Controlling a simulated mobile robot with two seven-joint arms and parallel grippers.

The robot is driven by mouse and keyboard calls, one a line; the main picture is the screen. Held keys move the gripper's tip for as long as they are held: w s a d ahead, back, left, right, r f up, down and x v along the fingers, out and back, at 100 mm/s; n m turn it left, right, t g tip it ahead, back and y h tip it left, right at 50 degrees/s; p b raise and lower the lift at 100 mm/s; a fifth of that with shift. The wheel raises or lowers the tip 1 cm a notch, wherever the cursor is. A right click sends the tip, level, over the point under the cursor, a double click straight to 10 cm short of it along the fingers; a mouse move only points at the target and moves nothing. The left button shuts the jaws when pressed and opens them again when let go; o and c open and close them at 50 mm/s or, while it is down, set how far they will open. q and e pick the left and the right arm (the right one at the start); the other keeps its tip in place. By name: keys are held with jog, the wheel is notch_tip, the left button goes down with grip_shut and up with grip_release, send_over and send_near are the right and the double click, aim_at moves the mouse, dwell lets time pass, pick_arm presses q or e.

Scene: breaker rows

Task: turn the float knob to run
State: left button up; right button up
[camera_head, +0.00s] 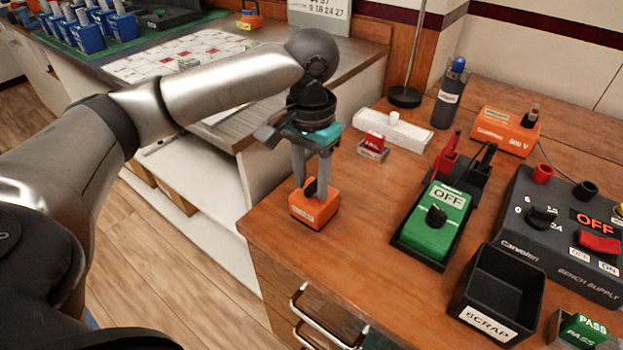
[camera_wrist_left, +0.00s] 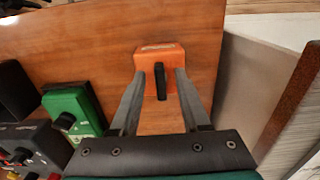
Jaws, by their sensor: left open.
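A small orange box (camera_head: 315,212) with a black knob (camera_head: 311,188) stands near the left edge of the wooden bench; its label is too small to read. The orange box also shows in the left wrist view (camera_wrist_left: 150,58), where the black knob (camera_wrist_left: 161,82) points along the view's vertical. My left gripper (camera_head: 312,185) points down over this box. Its fingers are open, one on each side of the knob, and gaps show between knob and fingers in the left wrist view (camera_wrist_left: 160,76). My right gripper is not in view.
A green meter reading OFF (camera_head: 437,222), a black SCRAP bin (camera_head: 492,304) and a dark bench supply (camera_head: 570,225) stand to the right. A white block (camera_head: 393,130) and a red-topped block (camera_head: 372,145) lie behind. Bare bench lies between the orange box and the meter.

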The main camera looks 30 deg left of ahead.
pick_arm(q)
grip_shut()
dwell(0.3)
dwell(0.3)
